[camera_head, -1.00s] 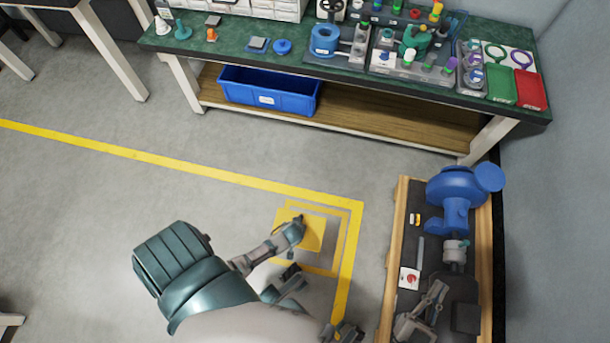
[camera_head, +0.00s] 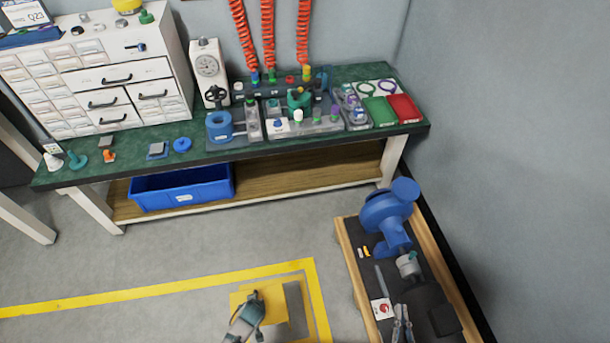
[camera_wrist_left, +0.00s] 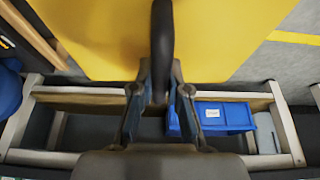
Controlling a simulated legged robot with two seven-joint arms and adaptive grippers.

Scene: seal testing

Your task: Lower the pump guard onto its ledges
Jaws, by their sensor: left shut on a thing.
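The pump guard is a flat yellow panel (camera_head: 272,312) with a dark handle, low in the head view. It fills the top of the left wrist view (camera_wrist_left: 230,40). My left gripper (camera_head: 255,299) is shut on its handle (camera_wrist_left: 162,40); its fingers sit on both sides of the handle in the left wrist view (camera_wrist_left: 160,90). The blue pump (camera_head: 388,212) stands on the wooden-edged pallet (camera_head: 351,255), right of and apart from the guard. A grey coupling (camera_head: 408,265) is in front of it. My right gripper (camera_head: 402,318) is over the pallet, fingers apart and empty. I cannot make out the ledges.
A green-topped bench (camera_head: 200,150) with fittings stands behind, with a blue bin (camera_head: 182,187) on its lower shelf. A card with a red mark (camera_head: 382,309) lies on the pallet. Yellow floor tape (camera_head: 150,290) runs across open grey floor. A wall is at right.

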